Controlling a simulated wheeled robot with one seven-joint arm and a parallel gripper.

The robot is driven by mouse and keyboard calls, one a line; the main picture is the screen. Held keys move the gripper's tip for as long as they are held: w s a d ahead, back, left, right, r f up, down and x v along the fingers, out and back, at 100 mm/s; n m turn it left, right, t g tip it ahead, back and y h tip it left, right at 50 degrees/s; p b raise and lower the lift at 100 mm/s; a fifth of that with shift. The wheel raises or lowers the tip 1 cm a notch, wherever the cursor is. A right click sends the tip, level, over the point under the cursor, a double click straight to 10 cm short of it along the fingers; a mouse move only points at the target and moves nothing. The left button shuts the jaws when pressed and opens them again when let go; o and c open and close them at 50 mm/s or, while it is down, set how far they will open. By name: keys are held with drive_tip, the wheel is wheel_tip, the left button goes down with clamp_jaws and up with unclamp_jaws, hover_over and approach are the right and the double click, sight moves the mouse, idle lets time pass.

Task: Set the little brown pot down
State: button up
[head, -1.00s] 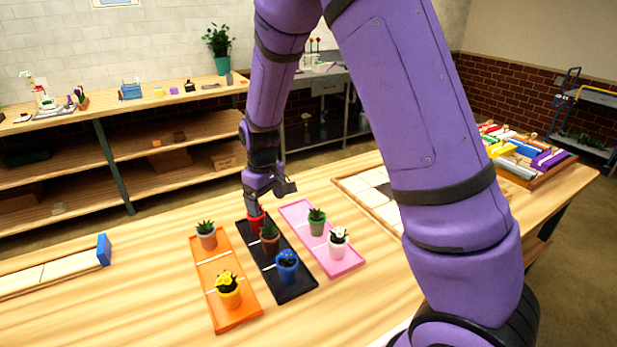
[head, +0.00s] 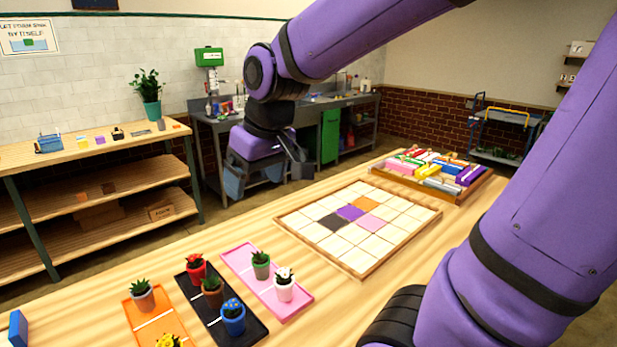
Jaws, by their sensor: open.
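The little brown pot (head: 213,299) holds a dark green plant and stands upright on the black tray (head: 256,330). A red pot (head: 196,274) stands behind it and a blue pot (head: 233,324) in front of it on the same tray. My gripper (head: 300,167) is open and empty. It hangs in the air up and to the right of the trays, well clear of the brown pot. My arm spans the upper right of the view and hides nothing of the pot.
An orange tray (head: 133,309) with potted plants lies left of the black tray. A pink tray (head: 238,258) with a green pot (head: 261,271) and a white pot (head: 284,293) lies right. A tiled board (head: 356,270) and a crate of colourful pieces (head: 400,190) lie farther right.

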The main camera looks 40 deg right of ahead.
drive_tip(key=s+d+r+m+t+h, duration=0.1)
drive_tip(key=s+r, duration=0.2)
drive_tip(key=s, duration=0.8)
drive_tip(key=shift+s+d+m+t, duration=0.2)
drive_tip(key=shift+d+m+t, duration=0.1)
drive_tip(key=shift+t, duration=0.1)
